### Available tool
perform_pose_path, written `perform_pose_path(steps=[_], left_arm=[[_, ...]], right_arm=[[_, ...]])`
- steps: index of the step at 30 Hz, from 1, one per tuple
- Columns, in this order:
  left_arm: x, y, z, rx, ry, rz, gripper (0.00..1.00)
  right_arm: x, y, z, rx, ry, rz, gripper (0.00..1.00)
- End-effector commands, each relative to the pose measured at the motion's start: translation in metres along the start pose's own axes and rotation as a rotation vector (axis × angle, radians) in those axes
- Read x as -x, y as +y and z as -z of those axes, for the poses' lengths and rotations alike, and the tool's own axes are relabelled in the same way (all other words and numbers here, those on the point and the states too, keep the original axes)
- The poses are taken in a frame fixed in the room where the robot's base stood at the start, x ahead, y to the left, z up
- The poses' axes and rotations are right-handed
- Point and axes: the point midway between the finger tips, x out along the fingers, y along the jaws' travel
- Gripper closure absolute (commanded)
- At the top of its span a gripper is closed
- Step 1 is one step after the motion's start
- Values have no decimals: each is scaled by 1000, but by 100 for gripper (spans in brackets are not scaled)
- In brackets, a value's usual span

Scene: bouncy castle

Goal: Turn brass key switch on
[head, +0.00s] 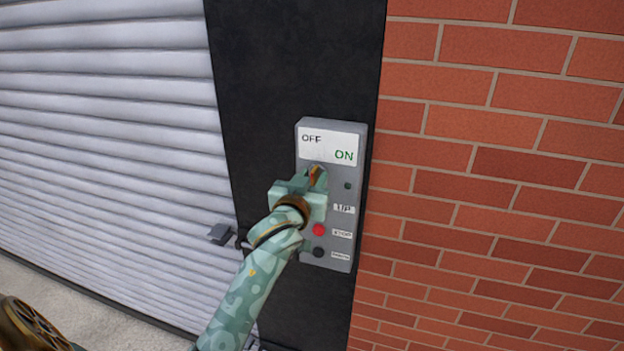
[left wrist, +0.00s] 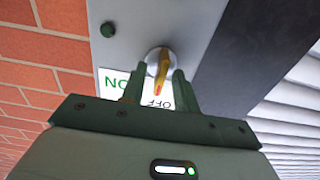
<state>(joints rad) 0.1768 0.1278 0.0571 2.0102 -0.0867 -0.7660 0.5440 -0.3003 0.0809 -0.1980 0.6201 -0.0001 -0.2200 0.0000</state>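The grey control box (head: 333,262) hangs on a dark post and carries a white label with OFF at upper left and green ON at lower right. The brass key switch (left wrist: 158,62) sits on a round silver base; its reddish tip points toward the OFF lettering in the left wrist view. In the head view the key (head: 316,171) is mostly hidden by my gripper. My left gripper (left wrist: 158,90) has one finger on each side of the key, with narrow gaps showing, so it is open around it. My right gripper is not in view.
Below the key are a dark UP button, a red button (head: 318,230) and a black button (head: 319,252), close to my left wrist. A ribbed shutter (head: 110,130) is at left, a brick wall (head: 500,170) at right.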

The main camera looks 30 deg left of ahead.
Motion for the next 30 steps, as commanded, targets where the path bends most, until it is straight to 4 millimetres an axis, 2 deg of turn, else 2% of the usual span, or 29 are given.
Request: perform_pose_path(steps=[2, 5, 6, 20, 30], left_arm=[[0, 0, 0, 0, 0, 0, 70], [0, 0, 0, 0, 0, 0, 95], [0, 0, 0, 0, 0, 0, 100], [0, 1, 2, -62, -1, -1, 100], [0, 2, 4, -316, -2, 0, 100]], right_arm=[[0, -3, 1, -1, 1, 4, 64], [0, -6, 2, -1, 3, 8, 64], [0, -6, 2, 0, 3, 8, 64], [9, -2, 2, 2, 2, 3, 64], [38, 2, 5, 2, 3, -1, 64]])
